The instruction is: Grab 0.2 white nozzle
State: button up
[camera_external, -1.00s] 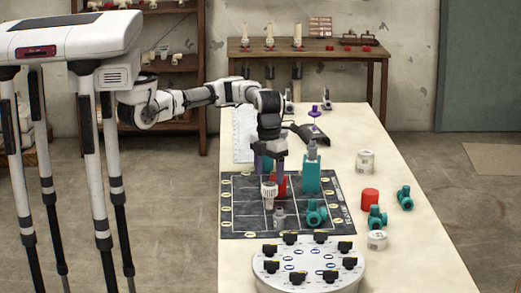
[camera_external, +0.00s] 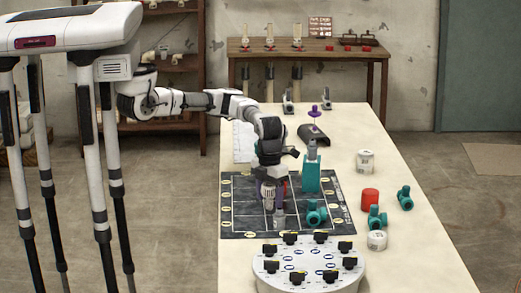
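My gripper (camera_external: 268,194) points down over the dark gridded mat (camera_external: 240,222), near its left-middle part. Its two fingers look apart, one on each side of the white nozzle (camera_external: 268,204). The nozzle stands upright on the mat and is mostly hidden by the fingers. I cannot tell whether the fingers touch it. A small grey nozzle (camera_external: 279,218) stands on the mat just in front of the gripper.
A teal block with a grey fitting (camera_external: 312,172) stands right of my gripper, and a teal valve (camera_external: 316,213) is on the mat. A round white tray (camera_external: 308,270) with several black knobs is in front. A red cylinder (camera_external: 370,196), white rolls and teal fittings stand right.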

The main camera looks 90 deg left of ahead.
jog(key=c, duration=0.9)
jog(key=shift+o, duration=0.2)
jog(key=shift+r, duration=0.1)
